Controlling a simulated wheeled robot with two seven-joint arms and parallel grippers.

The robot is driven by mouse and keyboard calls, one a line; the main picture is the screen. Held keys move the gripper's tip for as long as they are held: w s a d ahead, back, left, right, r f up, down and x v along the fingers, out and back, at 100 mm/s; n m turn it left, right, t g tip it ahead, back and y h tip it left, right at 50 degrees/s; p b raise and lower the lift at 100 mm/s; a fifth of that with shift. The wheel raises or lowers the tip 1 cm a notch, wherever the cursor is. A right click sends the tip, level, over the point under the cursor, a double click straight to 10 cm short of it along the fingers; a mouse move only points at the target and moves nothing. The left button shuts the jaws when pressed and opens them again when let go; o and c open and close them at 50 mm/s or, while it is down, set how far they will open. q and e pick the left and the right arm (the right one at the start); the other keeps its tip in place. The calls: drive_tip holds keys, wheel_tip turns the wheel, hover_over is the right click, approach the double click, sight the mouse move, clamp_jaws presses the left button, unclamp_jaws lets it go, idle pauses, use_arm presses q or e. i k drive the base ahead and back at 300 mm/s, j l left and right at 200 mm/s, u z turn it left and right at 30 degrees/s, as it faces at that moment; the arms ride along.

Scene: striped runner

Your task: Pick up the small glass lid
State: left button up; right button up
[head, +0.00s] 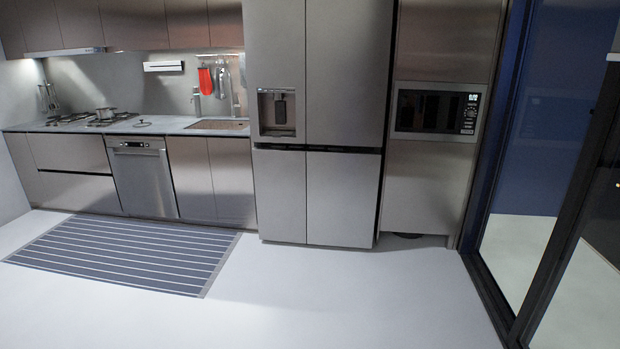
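A small, flat, dark-rimmed round thing (142,124) lies on the grey countertop (172,126), to the right of the stove; it looks like the glass lid, but it is too small and far to be sure. A small pot (105,113) stands on the gas stove (75,119) to its left. Neither of my grippers is in view.
A striped runner (120,254) lies on the floor before the dishwasher (143,175) and cabinets. A sink (218,125) is right of the lid-like thing. A tall fridge (340,200) and a microwave (437,112) stand further right. The pale floor in front is clear.

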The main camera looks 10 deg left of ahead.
sight(141, 124)
drive_tip(key=i+u, duration=0.3)
drive_tip(key=i, duration=0.25)
drive_tip(key=i+u, duration=0.3)
drive_tip(key=i, duration=0.2)
drive_tip(key=i+l+u, duration=0.3)
drive_tip(key=i, duration=0.25)
drive_tip(key=i+j+u, duration=0.2)
drive_tip(key=i+u, duration=0.45)
drive_tip(key=i, duration=0.25)
drive_tip(key=i+u, duration=0.35)
drive_tip(key=i, duration=0.15)
drive_tip(key=i+z, duration=0.2)
drive_tip(key=i, duration=0.8)
drive_tip(key=i+z, duration=0.2)
drive_tip(key=i, duration=0.85)
drive_tip(key=i+j+z, duration=0.15)
drive_tip(key=i, duration=0.3)
drive_tip(key=i+j+z, duration=0.1)
drive_tip(key=i, duration=0.35)
drive_tip(key=i+j+z, duration=0.15)
drive_tip(key=i, duration=0.3)
drive_tip(key=i+j+z, duration=0.15)
drive_tip(key=i, duration=0.25)
drive_tip(key=j, duration=0.1)
